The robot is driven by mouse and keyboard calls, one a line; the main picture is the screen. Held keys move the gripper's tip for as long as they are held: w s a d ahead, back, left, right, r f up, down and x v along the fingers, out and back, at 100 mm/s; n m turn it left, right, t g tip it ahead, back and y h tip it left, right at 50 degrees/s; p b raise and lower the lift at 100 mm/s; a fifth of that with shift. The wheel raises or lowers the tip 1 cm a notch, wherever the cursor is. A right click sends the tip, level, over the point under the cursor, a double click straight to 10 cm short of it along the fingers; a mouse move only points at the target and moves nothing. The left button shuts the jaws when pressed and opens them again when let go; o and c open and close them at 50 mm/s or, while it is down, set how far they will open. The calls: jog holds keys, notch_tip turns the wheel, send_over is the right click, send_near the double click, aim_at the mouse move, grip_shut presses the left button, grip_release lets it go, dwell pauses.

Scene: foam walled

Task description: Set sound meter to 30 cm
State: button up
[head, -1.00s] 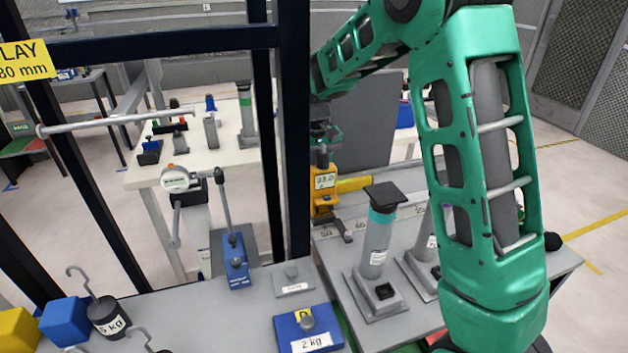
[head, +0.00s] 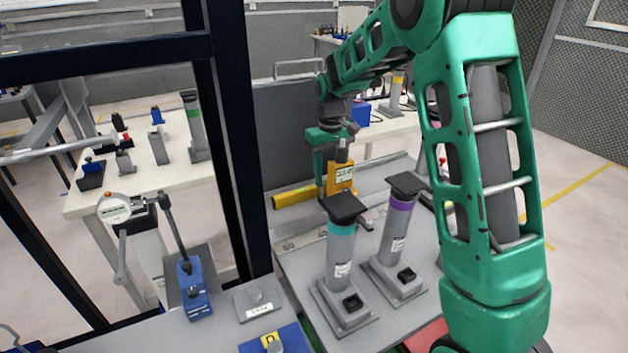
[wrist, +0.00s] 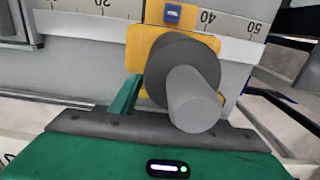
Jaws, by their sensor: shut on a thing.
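The sound meter is a yellow block with a small white label (head: 342,177), standing on a grey bench behind two capped tubes. In the wrist view its yellow body (wrist: 135,48) sits across the white printed scale (wrist: 75,10) and hides the part between 20 and 40. A small blue tab (wrist: 172,13) on it lies between those marks, a little nearer 40. My green gripper (head: 337,152) is above the meter, shut on its upright grey post (wrist: 195,100). The post and a dark collar hide most of the fingers.
A teal-banded tube (head: 341,245) and a purple-banded tube (head: 398,225) stand in front of the meter. A yellow bar (head: 295,195) lies to its left. A black frame post (head: 225,150) rises further left. A grey block (wrist: 15,22) sits left of 20.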

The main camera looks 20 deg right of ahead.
jog(key=shift+w+d, duration=0.2)
jog(key=shift+d, duration=1.15)
jog(key=o, duration=1.3)
jog(key=shift+a, duration=0.1)
jog(key=shift+r, duration=0.3)
notch_tip(320, 180, up, 10)
